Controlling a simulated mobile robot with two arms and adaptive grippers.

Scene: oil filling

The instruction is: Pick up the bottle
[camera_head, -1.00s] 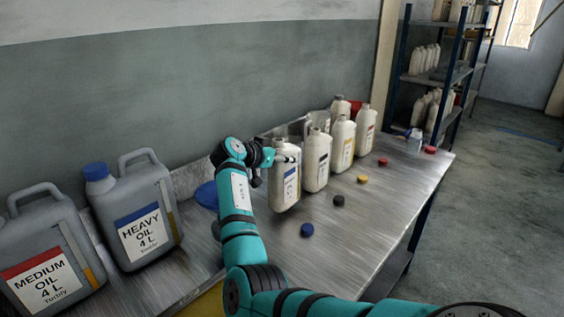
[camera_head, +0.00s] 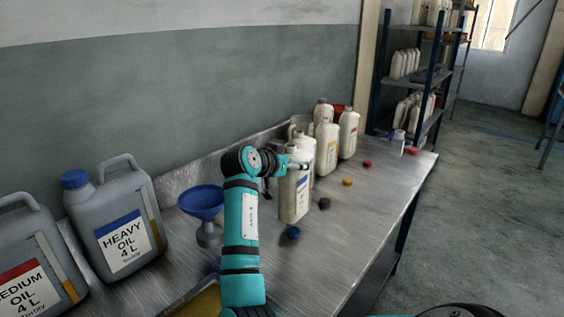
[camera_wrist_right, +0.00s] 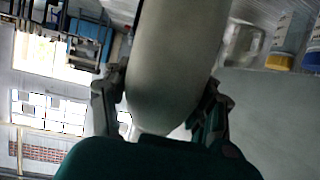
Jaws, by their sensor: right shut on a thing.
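A white bottle with a blue-marked label (camera_head: 294,203) is at the near end of a row of white bottles. My right gripper (camera_head: 291,166) is shut on its upper part, with the arm coming from the left of it. The bottle looks nearly upright. Whether its base is clear of the table, I cannot tell. In the right wrist view the pale bottle body (camera_wrist_right: 170,60) fills the space between the two fingers of the right gripper (camera_wrist_right: 160,97). My left gripper is not in view.
Other white bottles (camera_head: 327,148) stand behind on the metal table (camera_head: 350,215). Blue (camera_head: 293,233), black (camera_head: 324,203), yellow (camera_head: 347,182) and red (camera_head: 367,163) caps lie along the table. A blue funnel (camera_head: 203,203) and grey oil cans (camera_head: 122,228) are at the left.

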